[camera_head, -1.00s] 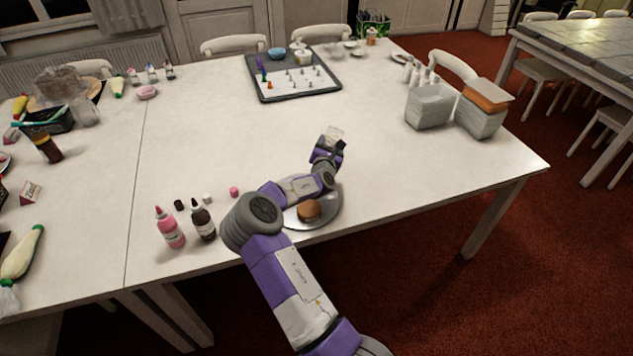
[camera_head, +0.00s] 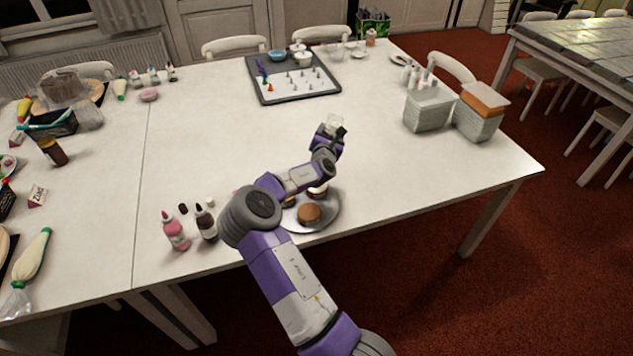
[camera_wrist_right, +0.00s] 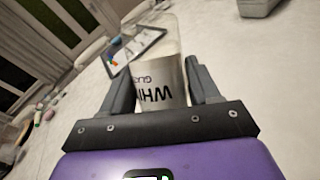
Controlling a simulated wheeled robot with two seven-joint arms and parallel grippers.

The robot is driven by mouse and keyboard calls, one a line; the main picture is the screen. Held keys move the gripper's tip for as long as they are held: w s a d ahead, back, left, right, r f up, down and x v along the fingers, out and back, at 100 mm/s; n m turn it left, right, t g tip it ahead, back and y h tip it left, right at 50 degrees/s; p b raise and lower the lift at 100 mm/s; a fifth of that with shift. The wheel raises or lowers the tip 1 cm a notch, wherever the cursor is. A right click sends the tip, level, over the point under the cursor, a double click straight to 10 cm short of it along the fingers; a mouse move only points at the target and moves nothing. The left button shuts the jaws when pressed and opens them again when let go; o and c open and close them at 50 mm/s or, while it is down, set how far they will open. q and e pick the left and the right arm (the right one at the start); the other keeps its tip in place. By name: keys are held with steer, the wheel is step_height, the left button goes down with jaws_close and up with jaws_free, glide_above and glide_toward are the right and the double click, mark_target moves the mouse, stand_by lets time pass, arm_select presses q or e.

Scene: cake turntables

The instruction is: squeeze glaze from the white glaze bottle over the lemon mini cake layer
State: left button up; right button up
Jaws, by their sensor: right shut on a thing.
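My right gripper (camera_head: 329,135) is shut on the white glaze bottle (camera_head: 335,121), beyond the round metal plate (camera_head: 323,222) on the table. On the plate, one brown-topped mini cake layer (camera_head: 309,212) shows clearly. Another cake layer (camera_head: 318,191) and a third piece at the left are partly hidden by my right arm. I cannot tell which is lemon. My left gripper is out of view.
A pink bottle (camera_head: 176,232) and a dark bottle (camera_head: 206,224) stand left of my arm, with small caps behind them. A dark tray (camera_head: 265,97) lies at the back, grey containers (camera_head: 429,107) at the right. The table's middle is clear.

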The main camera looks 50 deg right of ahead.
stand_by(0.4)
step_height(320, 180, down, 7)
steer(key=b, duration=0.6)
step_height(320, 180, up, 7)
steer(key=p, duration=0.4)
